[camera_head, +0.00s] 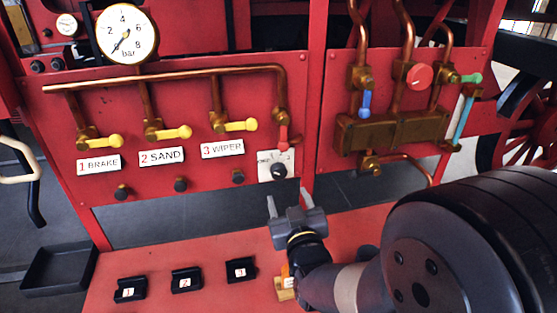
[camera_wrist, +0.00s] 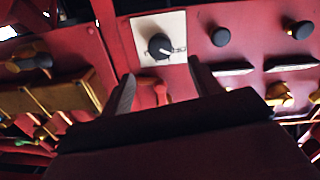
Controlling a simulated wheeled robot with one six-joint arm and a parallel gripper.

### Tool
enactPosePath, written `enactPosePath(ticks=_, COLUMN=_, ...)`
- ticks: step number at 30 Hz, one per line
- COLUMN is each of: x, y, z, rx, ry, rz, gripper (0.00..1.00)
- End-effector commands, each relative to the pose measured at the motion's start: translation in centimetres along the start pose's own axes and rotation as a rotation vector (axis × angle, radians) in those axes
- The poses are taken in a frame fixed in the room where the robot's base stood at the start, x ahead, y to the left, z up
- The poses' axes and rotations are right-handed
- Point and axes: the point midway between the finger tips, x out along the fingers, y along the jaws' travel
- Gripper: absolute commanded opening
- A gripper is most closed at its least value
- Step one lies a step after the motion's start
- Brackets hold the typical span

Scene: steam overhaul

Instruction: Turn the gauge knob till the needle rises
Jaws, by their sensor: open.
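The gauge knob (camera_head: 279,171) is a round black knob on a white plate, low on the red panel. In the wrist view the knob (camera_wrist: 160,46) shows with a pale pointer mark, ahead of the space between the fingers. The pressure gauge (camera_head: 127,34) is a white dial marked in bar at the upper left; its dark needle points to the lower left, at the low end of the scale. My gripper (camera_head: 296,198) is open and empty, just below and in front of the knob, apart from it. Its two fingers also show in the wrist view (camera_wrist: 160,80).
Above the knob is a red-handled valve (camera_head: 283,137). Yellow-handled valves (camera_head: 240,125) sit to its left over labels. Several black studs (camera_head: 238,177) line the panel's lower edge. Small numbered black blocks (camera_head: 186,281) and an orange item (camera_head: 286,284) stand on the red bench below.

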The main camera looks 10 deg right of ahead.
Motion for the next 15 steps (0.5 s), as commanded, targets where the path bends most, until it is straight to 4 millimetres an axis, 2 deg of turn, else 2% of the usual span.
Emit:
enactPosePath(ticks=5, x=1.1, y=0.0, z=-0.1, rx=0.000, ry=0.002, rz=0.001, gripper=0.59)
enactPosePath(ticks=15, x=5.9, y=0.0, z=-0.2, rx=0.000, ry=0.001, rz=0.001, gripper=0.59)
